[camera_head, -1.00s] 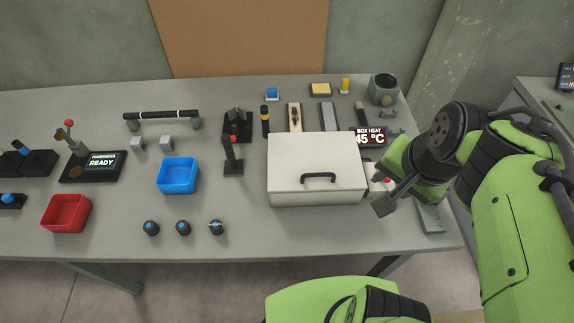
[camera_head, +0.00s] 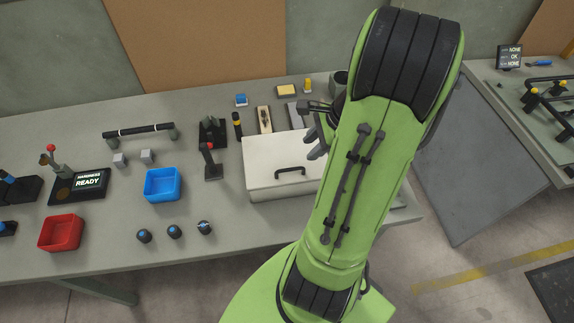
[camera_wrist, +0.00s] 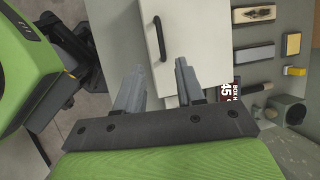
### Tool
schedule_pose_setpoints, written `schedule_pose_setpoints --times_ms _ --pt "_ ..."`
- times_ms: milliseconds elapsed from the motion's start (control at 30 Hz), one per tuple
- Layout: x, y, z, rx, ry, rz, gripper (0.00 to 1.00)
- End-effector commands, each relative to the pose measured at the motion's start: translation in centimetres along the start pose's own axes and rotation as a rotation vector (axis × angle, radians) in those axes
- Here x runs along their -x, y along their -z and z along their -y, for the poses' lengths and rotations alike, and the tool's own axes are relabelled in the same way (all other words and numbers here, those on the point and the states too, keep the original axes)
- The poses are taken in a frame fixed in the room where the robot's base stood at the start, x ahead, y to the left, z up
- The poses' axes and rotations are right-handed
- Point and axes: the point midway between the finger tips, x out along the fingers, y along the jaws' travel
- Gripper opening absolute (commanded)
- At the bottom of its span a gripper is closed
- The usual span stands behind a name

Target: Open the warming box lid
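The warming box (camera_head: 262,178) is a white box with a closed lid and a dark handle (camera_head: 290,171) on its front part. It stands on the grey table, its right side hidden behind my green arm in the head view. In the wrist view the white lid (camera_wrist: 135,45) and the black handle (camera_wrist: 161,35) lie beyond my fingertips. My gripper (camera_wrist: 158,75) is open and empty, its two grey fingers apart, with the handle ahead of them and not between them.
A blue bin (camera_head: 162,186) and a red bin (camera_head: 60,234) stand left of the box. Several dark round knobs (camera_head: 174,232) lie near the front edge. A black lever (camera_head: 211,163) stands just left of the box. The heat display (camera_wrist: 228,88) shows beside the box.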

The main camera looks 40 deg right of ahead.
Motion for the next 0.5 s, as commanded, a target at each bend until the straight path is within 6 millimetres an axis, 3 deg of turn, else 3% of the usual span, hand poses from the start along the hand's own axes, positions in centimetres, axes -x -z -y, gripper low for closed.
schedule_pose_setpoints --times_ms 33,300,500 --pt "-1.8 0.0 -0.2 0.001 -0.007 0.004 0.38" --pt "-8.5 0.0 -0.2 0.004 -0.007 0.002 0.38" --pt "-11.6 0.0 -0.1 0.004 -0.004 0.0 0.38"
